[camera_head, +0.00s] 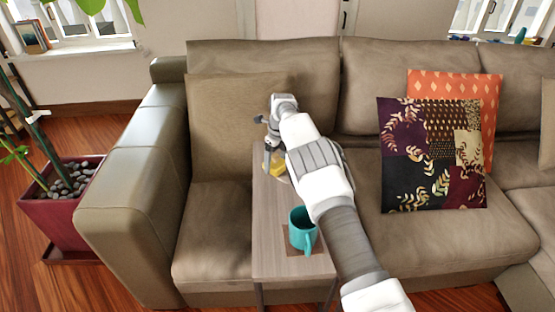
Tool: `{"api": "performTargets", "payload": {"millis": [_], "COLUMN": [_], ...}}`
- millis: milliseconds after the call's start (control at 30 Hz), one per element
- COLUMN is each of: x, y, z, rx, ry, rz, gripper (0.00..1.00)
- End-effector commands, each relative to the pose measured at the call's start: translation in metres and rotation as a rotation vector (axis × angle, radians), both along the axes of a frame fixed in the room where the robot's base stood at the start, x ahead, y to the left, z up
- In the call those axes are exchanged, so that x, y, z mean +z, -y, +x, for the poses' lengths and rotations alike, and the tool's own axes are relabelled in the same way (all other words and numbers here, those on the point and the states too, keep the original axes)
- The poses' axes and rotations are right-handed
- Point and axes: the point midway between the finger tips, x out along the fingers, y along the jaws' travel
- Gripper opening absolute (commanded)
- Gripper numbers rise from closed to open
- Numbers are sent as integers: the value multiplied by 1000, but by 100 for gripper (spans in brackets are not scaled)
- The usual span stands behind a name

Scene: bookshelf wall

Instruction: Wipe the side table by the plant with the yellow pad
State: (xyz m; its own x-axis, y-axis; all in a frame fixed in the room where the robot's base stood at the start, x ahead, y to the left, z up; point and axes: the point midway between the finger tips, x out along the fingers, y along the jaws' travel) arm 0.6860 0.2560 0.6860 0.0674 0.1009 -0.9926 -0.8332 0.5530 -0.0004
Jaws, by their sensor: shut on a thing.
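The side table (265,232) is a narrow grey-brown wooden top in front of the sofa seat. My gripper (273,158) points down over its far part, shut on the yellow pad (276,170). The pad is low at the table top; I cannot tell whether it touches the surface. My forearm hides the right side of the table and part of the pad. The plant (38,150) stands at the far left in a dark red square pot (65,210) filled with pebbles.
A teal mug (302,230) stands on a brown square coaster (291,249) at the table's near end, close to my arm. The leather sofa (150,190) surrounds the table's far side. Patterned cushions (432,155) lie at right. Bare table lies between mug and pad.

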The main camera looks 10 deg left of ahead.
Motion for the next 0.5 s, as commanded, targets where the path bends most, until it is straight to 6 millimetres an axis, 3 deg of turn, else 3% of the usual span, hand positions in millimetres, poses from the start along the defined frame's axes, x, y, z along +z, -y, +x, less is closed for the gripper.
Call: {"api": "performTargets", "payload": {"millis": [200,500], "x": [0,-1], "y": [2,12], "z": [-11,-9], "rx": [-1,-1], "ry": [-3,-1], "rz": [-1,-1], "gripper": [40,40]}}
